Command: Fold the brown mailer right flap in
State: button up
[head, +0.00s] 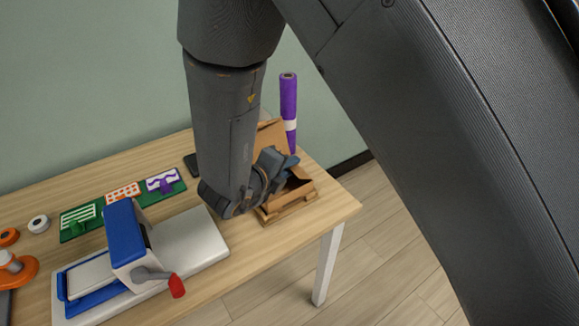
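The brown mailer (292,207) is an open cardboard box near the right end of the wooden table. A raised cardboard panel (272,132) stands at its back, and a dark opening shows at the front right. My gripper (284,166) is over the mailer, close to its right side. My arm hides the mailer's left part and much of its inside. I cannot tell whether the gripper touches the right flap, or whether its fingers are open or shut.
A purple roll (288,98) stands upright just behind the mailer. A white and blue press (127,235) with a red-handled crank (176,286) is left of the mailer. Green boards (80,221) lie farther back. The table's right edge is close to the mailer.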

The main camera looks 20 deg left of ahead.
jog(key=shift+b+v, duration=0.45)
jog(key=shift+v, duration=3.5)
